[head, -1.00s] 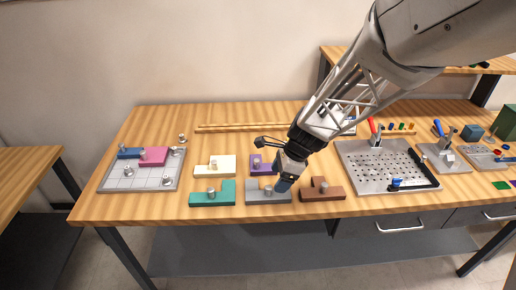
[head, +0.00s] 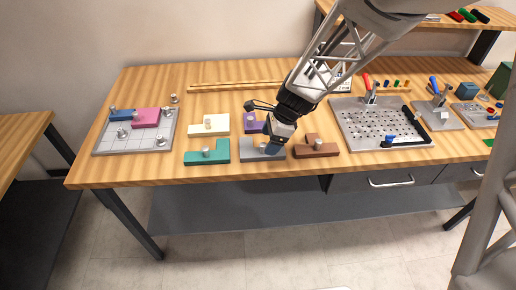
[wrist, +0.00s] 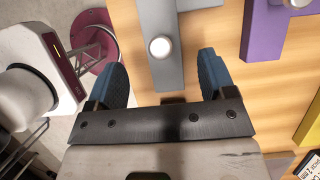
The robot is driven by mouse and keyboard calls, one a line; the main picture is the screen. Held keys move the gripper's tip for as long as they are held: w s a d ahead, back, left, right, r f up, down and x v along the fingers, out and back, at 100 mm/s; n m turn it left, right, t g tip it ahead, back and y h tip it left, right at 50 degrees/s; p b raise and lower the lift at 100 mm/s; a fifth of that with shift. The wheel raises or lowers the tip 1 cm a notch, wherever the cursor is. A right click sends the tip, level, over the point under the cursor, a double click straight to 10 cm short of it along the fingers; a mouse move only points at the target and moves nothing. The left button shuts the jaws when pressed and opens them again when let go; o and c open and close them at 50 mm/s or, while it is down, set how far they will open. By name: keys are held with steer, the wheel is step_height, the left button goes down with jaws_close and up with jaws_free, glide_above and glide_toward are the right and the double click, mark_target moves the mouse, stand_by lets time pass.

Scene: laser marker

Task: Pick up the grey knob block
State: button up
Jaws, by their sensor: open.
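The grey knob block (head: 250,155) is an L-shaped piece with a round metal knob, lying near the table's front edge between the teal and brown blocks. My gripper (head: 273,148) is over its right part and hides some of it. In the wrist view my gripper (wrist: 162,70) is open, with blue fingers apart on either side of the grey block (wrist: 163,75). The silver knob (wrist: 160,47) lies between the two fingertips in the picture. I cannot tell how high the fingers are above the block, and nothing is held.
Teal (head: 193,158), brown (head: 316,150), cream (head: 207,130) and purple (head: 251,127) knob blocks lie close around. A grey plate (head: 107,143) with pink and blue blocks is at left. A perforated metal plate (head: 370,130) is at right.

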mark_target(263, 149)
steer(key=shift+f, duration=0.1)
steer(key=shift+x, duration=2.5)
steer(key=shift+w+a, duration=0.1)
steer(key=shift+a, duration=0.05)
steer(key=c, duration=1)
